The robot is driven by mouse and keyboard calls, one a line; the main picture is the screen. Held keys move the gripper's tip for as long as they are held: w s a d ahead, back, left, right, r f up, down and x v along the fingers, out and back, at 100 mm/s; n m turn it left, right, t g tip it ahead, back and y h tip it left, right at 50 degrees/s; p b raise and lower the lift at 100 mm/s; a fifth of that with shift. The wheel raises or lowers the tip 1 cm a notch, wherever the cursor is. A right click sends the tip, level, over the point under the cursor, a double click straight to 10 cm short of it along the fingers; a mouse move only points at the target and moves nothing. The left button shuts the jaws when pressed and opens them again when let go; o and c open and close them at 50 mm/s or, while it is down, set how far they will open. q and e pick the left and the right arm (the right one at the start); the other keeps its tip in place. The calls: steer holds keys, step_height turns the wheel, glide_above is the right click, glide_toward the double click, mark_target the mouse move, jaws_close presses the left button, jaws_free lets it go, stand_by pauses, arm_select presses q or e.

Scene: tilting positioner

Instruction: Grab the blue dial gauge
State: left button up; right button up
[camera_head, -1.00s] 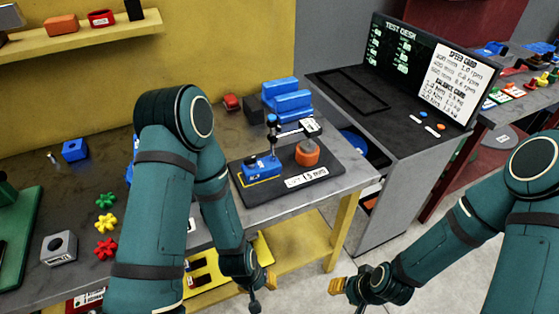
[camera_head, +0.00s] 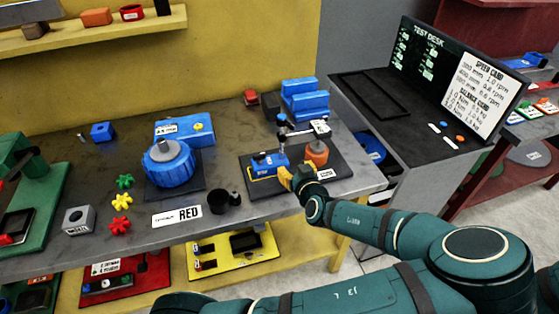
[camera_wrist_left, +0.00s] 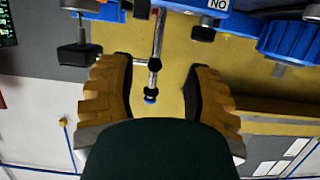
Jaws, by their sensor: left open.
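The blue dial gauge (camera_head: 265,162) stands on a black mat at the right of the bench. It has a blue base with yellow trim, an upright post and a side arm carrying a dark head with a white label. My left gripper (camera_head: 291,175) is open at the front right of its base. In the left wrist view the post (camera_wrist_left: 157,42), with a black knob and blue tip, shows between the spread fingers of my gripper (camera_wrist_left: 158,75). No grip shows; contact cannot be told. My right gripper is out of view.
An orange cylinder (camera_head: 317,153) stands on the black mat (camera_head: 338,170), close right of the gripper. A blue round unit (camera_head: 168,165) and a dark cup (camera_head: 219,203) are to the left. The test desk (camera_head: 395,120) stands at the right.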

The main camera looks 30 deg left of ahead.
mark_target(282, 150)
arm_select(q)
steer(key=x, duration=0.8)
steer(key=shift+r+x, duration=0.15)
steer(key=shift+x, duration=1.2)
steer(key=shift+r+x, duration=0.15)
steer(key=shift+x, duration=1.2)
steer(key=shift+o, duration=0.2)
